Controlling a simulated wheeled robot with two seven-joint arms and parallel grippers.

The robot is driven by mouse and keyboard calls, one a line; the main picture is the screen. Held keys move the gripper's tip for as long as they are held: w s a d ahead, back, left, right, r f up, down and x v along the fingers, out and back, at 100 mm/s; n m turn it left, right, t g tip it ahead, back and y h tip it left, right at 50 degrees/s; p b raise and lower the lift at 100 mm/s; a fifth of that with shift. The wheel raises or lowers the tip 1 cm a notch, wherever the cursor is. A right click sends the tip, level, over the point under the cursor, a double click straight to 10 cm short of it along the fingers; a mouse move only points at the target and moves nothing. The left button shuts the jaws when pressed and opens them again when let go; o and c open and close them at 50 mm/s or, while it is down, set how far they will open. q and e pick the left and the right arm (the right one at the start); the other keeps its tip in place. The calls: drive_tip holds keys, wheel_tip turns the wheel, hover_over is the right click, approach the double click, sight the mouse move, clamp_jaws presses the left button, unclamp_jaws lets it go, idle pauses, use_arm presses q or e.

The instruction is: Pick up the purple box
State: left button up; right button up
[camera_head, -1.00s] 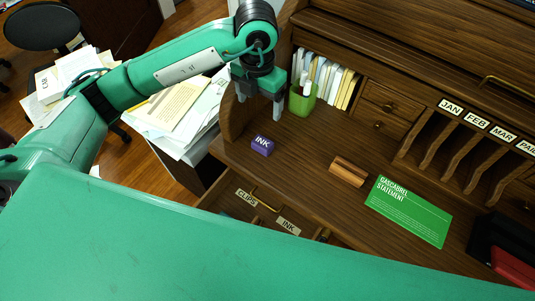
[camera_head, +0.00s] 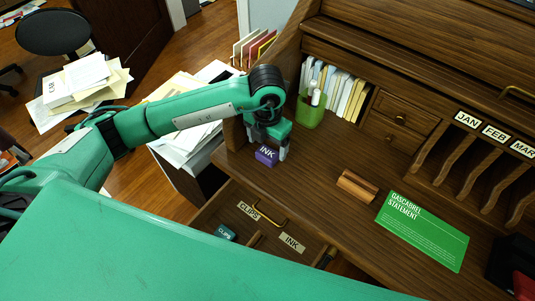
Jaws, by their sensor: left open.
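The purple box (camera_head: 266,157), labelled INK, sits on the wooden desk top near its left front edge. My left gripper (camera_head: 270,152) points down right over the box. Its fingers are open, one on each side of the box as seen from the head; whether they touch it I cannot tell. The upper back part of the box is hidden by the gripper. My right gripper is not in view.
A green pen cup (camera_head: 310,112) stands close behind my left gripper. A wooden block (camera_head: 357,187) and a green statement card (camera_head: 423,231) lie to the right. Below the desk edge an open drawer (camera_head: 247,226) has CLIPS and INK labels and holds a teal clips box (camera_head: 226,232).

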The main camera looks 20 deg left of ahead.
sight(266, 153)
use_arm(q)
wheel_tip(266, 153, down, 5)
drive_tip(key=shift+a+p, duration=0.15)
drive_tip(key=shift+p, duration=0.2)
drive_tip(key=c, duration=1.1)
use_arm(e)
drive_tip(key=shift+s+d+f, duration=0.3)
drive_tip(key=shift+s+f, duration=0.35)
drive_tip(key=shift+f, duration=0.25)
use_arm(q)
drive_tip(key=shift+r, duration=0.1)
